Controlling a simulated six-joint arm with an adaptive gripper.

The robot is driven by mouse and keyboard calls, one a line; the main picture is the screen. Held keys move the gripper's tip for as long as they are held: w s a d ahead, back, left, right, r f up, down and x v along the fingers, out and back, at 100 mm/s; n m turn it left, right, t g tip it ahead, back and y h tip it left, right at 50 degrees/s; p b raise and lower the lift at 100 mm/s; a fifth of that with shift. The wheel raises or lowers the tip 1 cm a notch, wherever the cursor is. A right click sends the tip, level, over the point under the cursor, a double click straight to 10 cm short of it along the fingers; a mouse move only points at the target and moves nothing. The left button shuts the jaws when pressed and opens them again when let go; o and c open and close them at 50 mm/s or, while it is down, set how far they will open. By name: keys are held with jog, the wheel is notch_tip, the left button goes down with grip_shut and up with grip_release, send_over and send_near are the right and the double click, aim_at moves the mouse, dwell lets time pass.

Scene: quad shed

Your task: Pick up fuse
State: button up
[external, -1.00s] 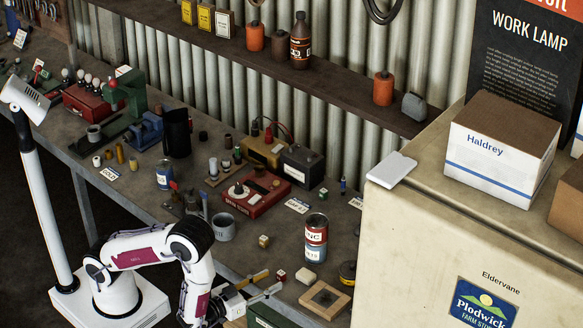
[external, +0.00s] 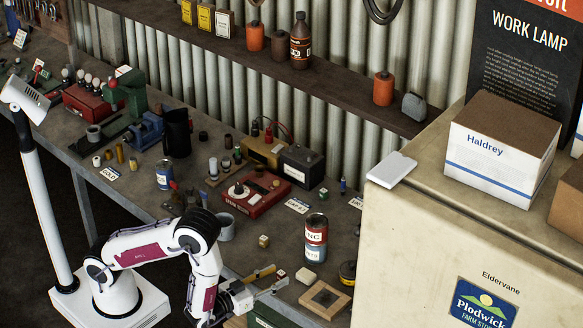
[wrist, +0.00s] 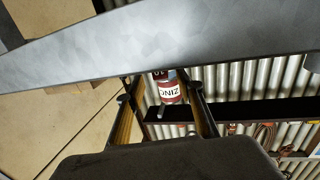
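I cannot pick out the fuse with certainty. Several small brass and pale cylinders (external: 119,153) stand by a paper label (external: 110,174) at the left of the bench; the label is too small to read. A small blue cylinder (external: 343,185) stands at the back right of the bench. My gripper (external: 270,279) is low at the bench's front edge, pointing right, fingers apart with nothing seen between them. The wrist view also shows my gripper (wrist: 165,106) with both fingers apart. No fuse is recognisable there.
A large cream cabinet (external: 400,235) stands at right.

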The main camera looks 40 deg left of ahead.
aim_at(279, 275)
jog(key=shift+x, duration=1.5)
jog(key=shift+a, duration=0.1)
jog(key=c, duration=0.9)
